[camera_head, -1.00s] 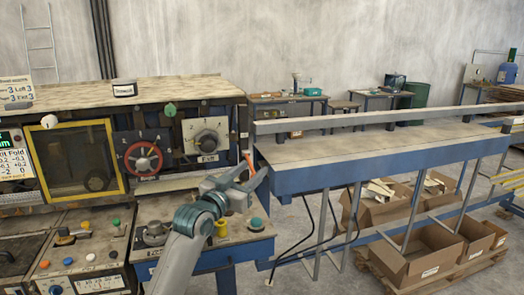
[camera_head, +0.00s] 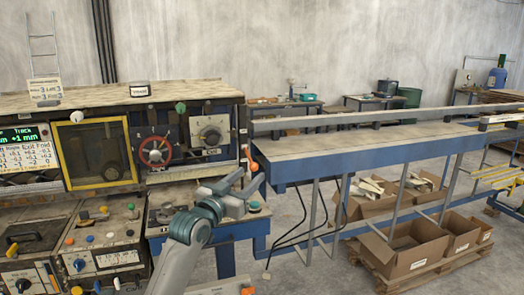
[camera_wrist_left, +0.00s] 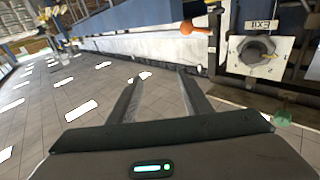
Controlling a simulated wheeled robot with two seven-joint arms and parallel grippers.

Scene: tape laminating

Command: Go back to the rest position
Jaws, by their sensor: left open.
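My left gripper (camera_head: 240,187) is open and empty in the head view, in front of the right end of the machine's control side. Its two fingers also show apart in the left wrist view (camera_wrist_left: 160,95), with only floor between them. The machine (camera_head: 100,145) carries a red handwheel (camera_head: 155,152), a grey knob on a white plate (camera_head: 211,134) and an orange-tipped lever (camera_head: 247,160). The lever shows in the left wrist view (camera_wrist_left: 196,28), beyond the fingers and apart from them. My right gripper is not in view.
A long blue-sided table (camera_head: 370,150) extends to the right. Cardboard boxes (camera_head: 405,245) stand on a pallet under it. A lower control panel (camera_head: 95,245) with buttons is at the left. Tiled floor (camera_wrist_left: 60,100) is open at the left of the wrist view.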

